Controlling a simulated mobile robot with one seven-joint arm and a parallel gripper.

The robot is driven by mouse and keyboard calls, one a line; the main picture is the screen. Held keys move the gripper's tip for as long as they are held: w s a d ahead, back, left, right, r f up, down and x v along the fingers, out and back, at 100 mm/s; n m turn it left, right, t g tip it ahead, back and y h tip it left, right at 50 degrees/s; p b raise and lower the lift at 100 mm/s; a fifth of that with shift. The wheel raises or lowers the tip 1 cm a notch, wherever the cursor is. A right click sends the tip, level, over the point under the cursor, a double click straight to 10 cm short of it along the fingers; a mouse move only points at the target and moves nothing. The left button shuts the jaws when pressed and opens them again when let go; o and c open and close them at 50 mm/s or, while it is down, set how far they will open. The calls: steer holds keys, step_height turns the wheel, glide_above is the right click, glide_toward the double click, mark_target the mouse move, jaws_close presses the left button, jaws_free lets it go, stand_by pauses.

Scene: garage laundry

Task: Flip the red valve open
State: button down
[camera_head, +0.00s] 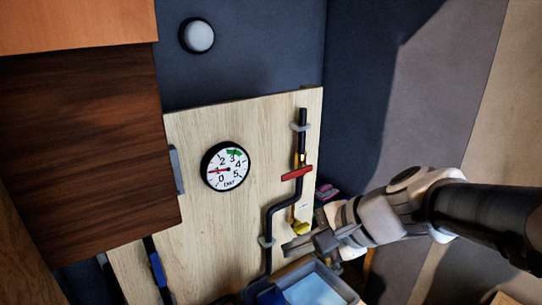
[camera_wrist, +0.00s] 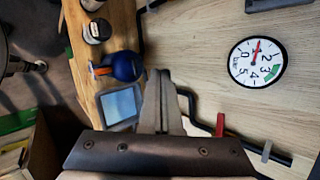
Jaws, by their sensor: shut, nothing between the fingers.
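The red valve handle (camera_head: 296,173) sits on a black pipe (camera_head: 270,225) fixed to a light wooden board (camera_head: 200,245). The handle lies roughly crosswise to the upright pipe. It also shows in the wrist view as a red bar (camera_wrist: 220,124), right of my fingers. My gripper (camera_head: 291,245) is below the handle in the head view, apart from it. In the wrist view my gripper (camera_wrist: 158,75) has its fingers together and empty. A round gauge (camera_head: 226,166) is on the board; its red needle points left, near 1, away from the green band.
A brown wooden cabinet (camera_head: 90,140) is at the upper left. A yellow fitting (camera_head: 300,228) is on the pipe near my fingers. A blue round object (camera_wrist: 126,66) and jars (camera_wrist: 97,30) stand on a wooden surface below the board. The board around the gauge is clear.

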mark_target(296, 172)
steer(key=w+d+f+m+t+b, duration=0.1)
steer(key=w+d+f+m+t, duration=0.1)
steer(key=w+m, duration=0.6)
steer(key=w+d+f+m+t+b, duration=0.1)
steer(key=w+d+m+t, duration=0.3)
steer(key=w+m, duration=0.5)
steer(key=shift+d+f+t+y, duration=0.3)
steer(key=shift+d+f+t, duration=0.1)
steer(key=shift+d+f, duration=0.4)
steer(key=x, duration=1)
step_height(296, 172, up, 4)
steer(key=shift+d+r+p, duration=0.1)
steer(key=shift+p, duration=0.9)
steer(key=shift+r, duration=0.1)
